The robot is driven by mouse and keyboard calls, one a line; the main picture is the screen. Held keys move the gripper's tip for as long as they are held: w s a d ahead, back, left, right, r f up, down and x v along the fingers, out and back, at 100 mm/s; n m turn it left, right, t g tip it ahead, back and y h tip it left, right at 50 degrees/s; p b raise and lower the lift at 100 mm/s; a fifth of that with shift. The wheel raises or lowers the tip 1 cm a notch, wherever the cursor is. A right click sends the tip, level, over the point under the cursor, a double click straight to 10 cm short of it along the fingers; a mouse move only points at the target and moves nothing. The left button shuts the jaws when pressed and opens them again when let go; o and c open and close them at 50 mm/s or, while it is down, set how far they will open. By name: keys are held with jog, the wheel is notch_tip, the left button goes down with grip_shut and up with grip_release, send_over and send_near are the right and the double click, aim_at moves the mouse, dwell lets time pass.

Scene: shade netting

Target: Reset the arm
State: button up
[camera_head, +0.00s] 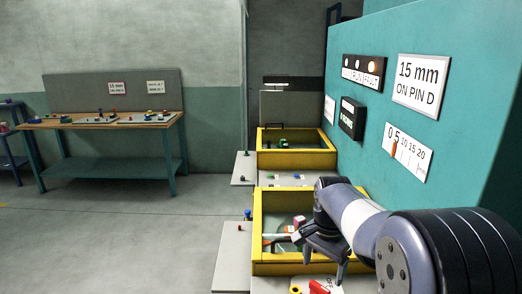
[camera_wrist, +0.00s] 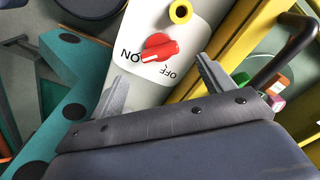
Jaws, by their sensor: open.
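My gripper (camera_head: 324,266) hangs from my arm at the lower right of the head view, fingers pointing down, over the front right part of the near yellow-framed bay. In the wrist view its two fingers (camera_wrist: 160,78) stand apart with nothing between them. Beyond them is a red rotary knob (camera_wrist: 159,47) on a white ON/OFF plate (camera_wrist: 140,27). The knob's white mark lies towards the ON side. I see no contact between the fingers and the knob. The red knob also shows in the head view (camera_head: 318,286), partly cut off at the bottom edge.
A teal machine wall (camera_head: 450,45) with signs and lamps rises close on the right. The near yellow frame (camera_head: 262,220) surrounds the bay below my gripper; a second yellow frame (camera_head: 262,150) lies behind. A workbench (camera_head: 110,161) stands at the far left. Open floor lies between.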

aim_at(320, 285)
notch_tip(320, 285, up, 4)
notch_tip(320, 285, down, 10)
jog(key=shift+s+f+p, duration=0.1)
jog(key=shift+p, duration=0.3)
jog(key=shift+n, duration=0.3)
jog(key=n, duration=0.5)
